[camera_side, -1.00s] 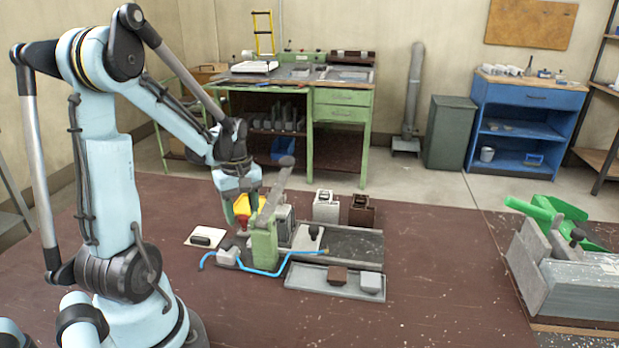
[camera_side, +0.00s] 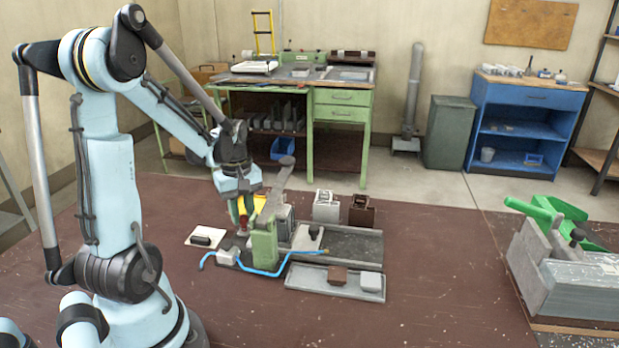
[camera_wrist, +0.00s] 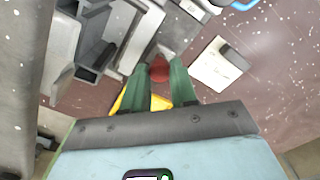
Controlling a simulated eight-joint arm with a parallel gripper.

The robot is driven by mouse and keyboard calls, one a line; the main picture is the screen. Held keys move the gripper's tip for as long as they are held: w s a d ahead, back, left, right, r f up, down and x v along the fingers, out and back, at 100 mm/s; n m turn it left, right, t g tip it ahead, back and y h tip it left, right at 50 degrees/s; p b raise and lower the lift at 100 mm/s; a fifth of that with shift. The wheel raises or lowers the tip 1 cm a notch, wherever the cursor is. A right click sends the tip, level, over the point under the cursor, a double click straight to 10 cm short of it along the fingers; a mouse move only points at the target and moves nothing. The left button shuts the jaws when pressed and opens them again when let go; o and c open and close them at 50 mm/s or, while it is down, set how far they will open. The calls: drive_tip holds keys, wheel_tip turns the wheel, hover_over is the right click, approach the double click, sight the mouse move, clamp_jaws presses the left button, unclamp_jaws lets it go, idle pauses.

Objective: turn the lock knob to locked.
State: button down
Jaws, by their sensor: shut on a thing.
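The red knob (camera_wrist: 158,70) shows in the wrist view between the green fingertips of my gripper (camera_wrist: 159,76), which is shut on it. In the side view my gripper (camera_side: 243,222) points down at the knob, just left of the green clamp post (camera_side: 264,248) with its raised grey lever (camera_side: 275,195). Only a little red shows there, between the fingers. A yellow part (camera_wrist: 132,97) shows beside the fingers. The knob's pointer and any lock marking are hidden or too small to read.
A white card (camera_side: 196,242) with a dark block lies left of the clamp. A blue cable (camera_side: 262,272) curves in front of it. Grey trays (camera_side: 310,278) with small blocks lie to the right. The bench front is clear.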

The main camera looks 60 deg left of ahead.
drive_tip(key=m, duration=0.8)
drive_tip(key=shift+m, duration=0.3)
drive_tip(key=m, duration=0.4)
drive_tip(key=shift+m, duration=0.3)
drive_tip(key=m, duration=0.4)
drive_tip(key=shift+m, duration=0.3)
drive_tip(key=c, duration=0.9)
unclamp_jaws()
